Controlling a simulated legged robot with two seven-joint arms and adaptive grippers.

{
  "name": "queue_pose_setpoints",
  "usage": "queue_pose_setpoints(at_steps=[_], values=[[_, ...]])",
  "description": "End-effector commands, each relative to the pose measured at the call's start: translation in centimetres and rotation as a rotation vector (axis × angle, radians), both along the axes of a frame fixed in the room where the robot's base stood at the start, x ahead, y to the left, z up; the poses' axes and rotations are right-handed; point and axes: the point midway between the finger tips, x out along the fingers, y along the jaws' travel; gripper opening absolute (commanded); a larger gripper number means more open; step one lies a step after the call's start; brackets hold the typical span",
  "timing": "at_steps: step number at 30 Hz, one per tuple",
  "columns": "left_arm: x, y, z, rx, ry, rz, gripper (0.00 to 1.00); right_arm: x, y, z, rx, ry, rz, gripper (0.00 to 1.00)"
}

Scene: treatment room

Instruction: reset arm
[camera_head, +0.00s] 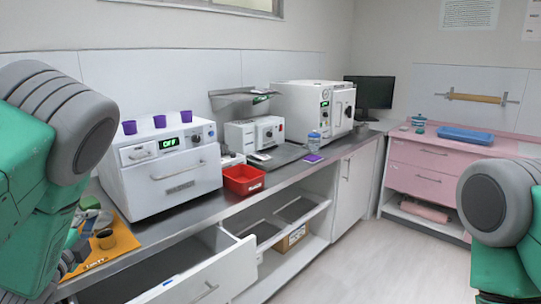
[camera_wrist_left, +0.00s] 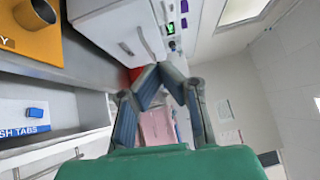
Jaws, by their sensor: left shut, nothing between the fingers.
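My left gripper (camera_wrist_left: 160,72) shows in the left wrist view with its two grey fingers drawn together at the tips, with nothing between them. Its green palm fills the bottom of that view. In the head view my left arm, green with a grey joint, comes in at the left edge, in front of the counter's near end. My right arm shows only as a grey joint and green link at the right edge; its gripper is out of view.
A white oven-like unit (camera_head: 165,178) with purple cups on top stands on the counter near my left arm. An orange mat (camera_head: 125,240) lies beside it. A red bin (camera_head: 243,180) is farther along. An open drawer (camera_head: 200,288) juts out below. The floor is clear.

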Motion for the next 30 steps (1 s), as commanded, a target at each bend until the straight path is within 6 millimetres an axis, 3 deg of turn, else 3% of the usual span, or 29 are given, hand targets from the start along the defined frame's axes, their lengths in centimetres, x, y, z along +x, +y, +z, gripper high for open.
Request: queue_pose_setpoints(at_steps=[8, 14, 17, 20, 24, 27, 30], values=[[-1.9, 0.7, -7.0, -0.200, 0.140, 0.057, 0.00, 0.1, 0.1, -1.0, 0.001, -0.002, 0.002, 0.40], [-4.7, -0.9, -13.2, -0.397, 0.285, 0.130, 0.00, 0.1, 0.1, -1.8, 0.001, -0.001, 0.002, 0.40], [-7.0, -2.2, -17.5, -0.531, 0.387, 0.194, 0.00, 0.1, 0.1, -2.5, 0.001, -0.001, 0.002, 0.40], [-10.7, -4.0, -22.8, -0.700, 0.517, 0.293, 0.00, 0.1, 0.1, -3.4, 0.001, -0.001, 0.002, 0.40], [-17.8, -7.0, -30.3, -0.959, 0.718, 0.491, 0.00, 0.1, 0.1, -4.7, 0.001, -0.001, 0.001, 0.40], [-23.3, -9.4, -34.3, -1.117, 0.852, 0.654, 0.00, 0.1, 0.1, -5.6, 0.001, -0.001, 0.001, 0.40], [-28.4, -11.8, -36.8, -1.233, 0.964, 0.815, 0.00, 0.1, 0.1, -6.3, 0.001, -0.001, 0.001, 0.40]])
